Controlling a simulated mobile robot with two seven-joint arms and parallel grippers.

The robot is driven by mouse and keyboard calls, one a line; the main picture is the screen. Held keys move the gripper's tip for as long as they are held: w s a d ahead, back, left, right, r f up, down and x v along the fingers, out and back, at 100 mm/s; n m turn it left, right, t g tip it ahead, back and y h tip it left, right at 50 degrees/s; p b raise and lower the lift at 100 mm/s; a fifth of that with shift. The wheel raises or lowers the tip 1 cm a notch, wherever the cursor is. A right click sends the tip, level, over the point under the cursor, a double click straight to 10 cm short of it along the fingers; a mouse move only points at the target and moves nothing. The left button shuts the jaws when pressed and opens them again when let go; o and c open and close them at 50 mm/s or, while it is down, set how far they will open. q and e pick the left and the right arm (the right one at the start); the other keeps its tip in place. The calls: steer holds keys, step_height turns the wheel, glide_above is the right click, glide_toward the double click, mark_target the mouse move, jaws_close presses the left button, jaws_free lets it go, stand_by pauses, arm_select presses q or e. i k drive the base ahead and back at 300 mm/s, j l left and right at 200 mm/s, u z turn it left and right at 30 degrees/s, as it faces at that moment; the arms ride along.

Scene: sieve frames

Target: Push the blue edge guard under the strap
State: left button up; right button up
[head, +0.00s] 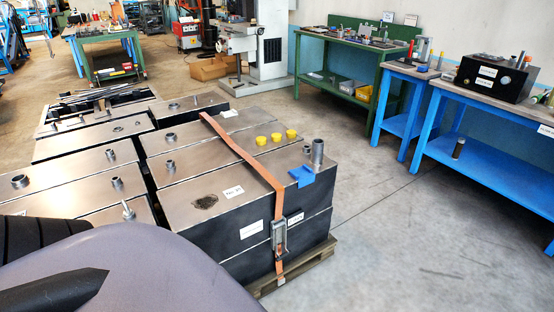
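The blue edge guard (303,175) lies at the top edge of the front right dark box (300,215), just right of the strap. A small gap seems to show between them. The orange strap (240,152) runs across the box tops, bends over the front edge and hangs down to a metal buckle (279,238). A large grey-purple part and black parts of my own arm fill the lower left. Neither gripper can be made out in the head view.
A wooden pallet (300,270) is under the boxes. Blue benches (495,158) and a green bench (350,75) line the right. The floor between is clear.

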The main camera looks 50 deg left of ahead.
mark_target(304, 174)
steer(key=u, duration=1.9)
steer(key=l+u, duration=0.1)
steer(key=u, duration=0.25)
steer(key=i+l+u, duration=0.1)
steer(key=u, duration=0.25)
steer(key=l+u, duration=0.15)
steer(key=u, duration=0.2)
steer(key=l+u, duration=0.35)
steer(key=l, duration=0.15)
steer(key=l+u, duration=0.35)
steer(key=k+l+u, duration=0.2)
steer(key=l+u, duration=0.15)
steer(key=l, duration=0.2)
steer(key=k+l+u, duration=0.1)
steer(key=l, duration=0.3)
steer(key=k+l, duration=0.15)
steer(key=l, duration=0.2)
steer(key=k+l+u, duration=0.15)
steer(key=l, duration=0.2)
steer(key=k+l+u, duration=0.1)
steer(key=l, duration=0.25)
steer(key=k+l, duration=0.05)
steer(key=k, duration=0.05)
